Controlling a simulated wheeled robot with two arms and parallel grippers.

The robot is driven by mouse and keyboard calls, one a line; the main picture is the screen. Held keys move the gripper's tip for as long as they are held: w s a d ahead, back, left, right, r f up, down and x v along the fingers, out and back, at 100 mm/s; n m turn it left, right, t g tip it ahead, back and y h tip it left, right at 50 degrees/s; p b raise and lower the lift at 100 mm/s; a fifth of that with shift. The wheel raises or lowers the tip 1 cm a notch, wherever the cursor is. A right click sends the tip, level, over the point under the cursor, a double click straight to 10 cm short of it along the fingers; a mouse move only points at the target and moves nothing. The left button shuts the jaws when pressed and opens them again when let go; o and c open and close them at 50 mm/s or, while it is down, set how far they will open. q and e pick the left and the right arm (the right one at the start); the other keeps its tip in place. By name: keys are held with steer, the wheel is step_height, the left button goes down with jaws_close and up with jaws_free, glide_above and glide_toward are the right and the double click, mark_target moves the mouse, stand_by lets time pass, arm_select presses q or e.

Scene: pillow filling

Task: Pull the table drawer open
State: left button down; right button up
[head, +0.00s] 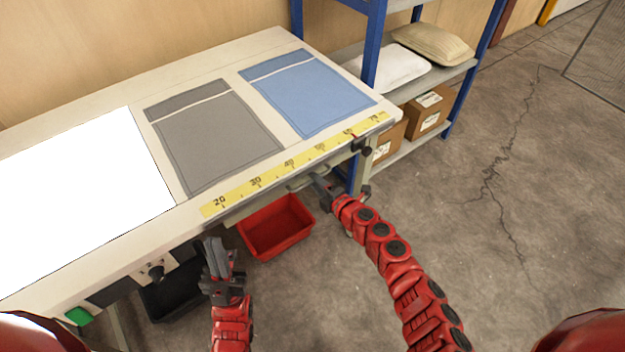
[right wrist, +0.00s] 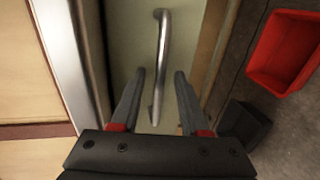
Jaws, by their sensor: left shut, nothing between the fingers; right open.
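The table drawer sits under the table's front edge; in the right wrist view its pale front panel (right wrist: 191,40) fills the middle. Its metal bar handle (right wrist: 161,50) runs up the picture there. In the head view the handle (head: 299,184) shows small under the edge. My right gripper (head: 320,184) is at the handle's right end. In the right wrist view the open fingers (right wrist: 160,74) appear on either side of the bar; whether the bar is deep between them I cannot tell. My left gripper (head: 214,246) is shut and empty, in front of the table's edge further left.
The table (head: 225,48) carries a grey cloth (head: 215,135), a blue cloth (head: 310,95) and a yellow ruler strip (head: 265,180). A red bin (head: 277,228) and a black bin (head: 170,297) stand below. A blue shelf with pillows (head: 432,45) and boxes (head: 428,112) is behind. Floor at right is clear.

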steer(key=shift+w+a, duration=0.25)
jaws_close()
stand_by(1.4)
